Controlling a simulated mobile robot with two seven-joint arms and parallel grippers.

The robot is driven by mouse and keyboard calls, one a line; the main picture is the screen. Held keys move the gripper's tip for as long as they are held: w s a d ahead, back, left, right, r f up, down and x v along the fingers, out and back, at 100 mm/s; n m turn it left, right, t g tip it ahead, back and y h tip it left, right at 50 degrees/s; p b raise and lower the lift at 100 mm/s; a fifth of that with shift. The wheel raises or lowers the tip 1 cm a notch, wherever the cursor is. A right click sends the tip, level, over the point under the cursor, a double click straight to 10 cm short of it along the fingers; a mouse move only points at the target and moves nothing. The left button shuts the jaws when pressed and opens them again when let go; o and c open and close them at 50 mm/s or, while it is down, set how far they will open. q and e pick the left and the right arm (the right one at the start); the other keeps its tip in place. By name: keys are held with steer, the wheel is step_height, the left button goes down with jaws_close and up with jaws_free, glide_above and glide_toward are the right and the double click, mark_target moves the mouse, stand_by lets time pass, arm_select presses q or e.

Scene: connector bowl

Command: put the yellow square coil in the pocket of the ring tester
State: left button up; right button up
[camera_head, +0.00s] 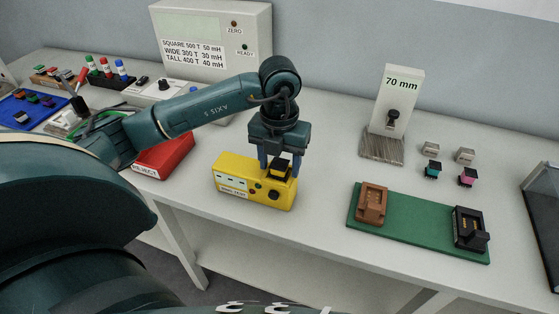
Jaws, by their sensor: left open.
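The ring tester appears to be the yellow box (232,172) standing near the table's front edge, with a partly readable label, small windows and dark knobs on its face. A small dark block (280,167) is at the right end of its top, between my left gripper's fingers. It may be the square coil; I see little yellow on it and cannot tell how deep it sits in the pocket. My left gripper (279,165) points down over that end, its blue fingers apart on either side of the block. My right gripper is not in view.
A red bin (166,158) is left of the tester. A green board (418,233) with brown and black sockets lies to the right. Behind it are a 70 mm stand (399,90) and several small coils. A large white meter (212,35) stands at the back.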

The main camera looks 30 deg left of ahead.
mark_target(280, 163)
arm_select(q)
steer(key=shift+r, duration=0.45)
step_height(280, 163, up, 7)
steer(key=shift+b, duration=0.5)
step_height(280, 163, up, 4)
steer(key=shift+r+p, duration=0.15)
steer(key=shift+p, duration=0.3)
